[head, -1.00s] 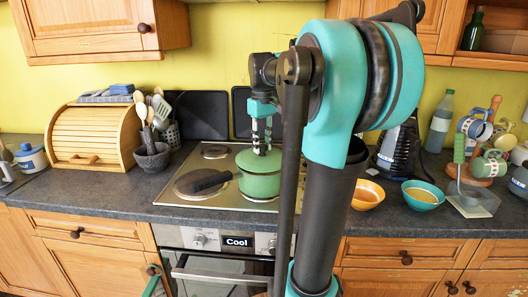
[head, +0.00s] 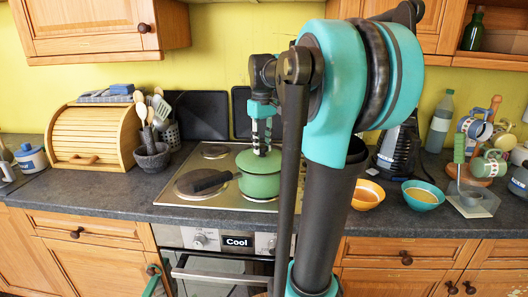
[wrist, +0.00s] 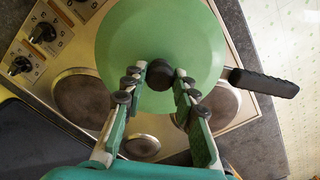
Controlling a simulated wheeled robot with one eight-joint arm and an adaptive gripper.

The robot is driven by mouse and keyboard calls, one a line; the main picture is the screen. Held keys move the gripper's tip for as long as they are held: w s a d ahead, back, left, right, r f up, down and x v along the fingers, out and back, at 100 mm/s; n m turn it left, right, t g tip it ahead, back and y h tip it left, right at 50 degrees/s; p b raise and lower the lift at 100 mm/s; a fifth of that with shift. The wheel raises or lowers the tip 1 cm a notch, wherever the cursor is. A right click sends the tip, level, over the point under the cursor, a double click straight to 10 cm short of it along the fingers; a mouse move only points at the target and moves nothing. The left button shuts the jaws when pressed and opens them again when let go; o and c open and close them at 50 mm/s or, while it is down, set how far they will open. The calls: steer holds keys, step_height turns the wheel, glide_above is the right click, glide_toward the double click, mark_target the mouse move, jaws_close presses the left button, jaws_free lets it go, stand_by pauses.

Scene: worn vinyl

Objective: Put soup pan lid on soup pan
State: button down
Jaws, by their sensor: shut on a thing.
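The green soup pan (head: 259,186) stands on the hob, its black handle (head: 212,181) pointing left in the head view. The green soup pan lid (head: 270,161) is on top of the pan's mouth, looking nearly level; whether it is fully seated I cannot tell. In the wrist view the lid (wrist: 190,40) covers the pan, and only the pan's handle (wrist: 265,83) shows beyond it. My gripper (head: 261,148) is above the lid, its fingers closed around the dark lid knob (wrist: 160,74). The gripper also shows in the wrist view (wrist: 158,80).
The hob (head: 178,197) has bare plates around the pan. A mortar with utensils (head: 152,157) and a wooden bread bin (head: 95,138) stand left. An orange bowl (head: 367,195) and a teal bowl (head: 423,196) stand right, beyond my arm.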

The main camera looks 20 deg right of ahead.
steer(key=shift+f, duration=0.5)
steer(key=c, duration=1.1)
jaws_free()
steer(key=shift+r, duration=0.2)
steer(key=shift+r, duration=3.8)
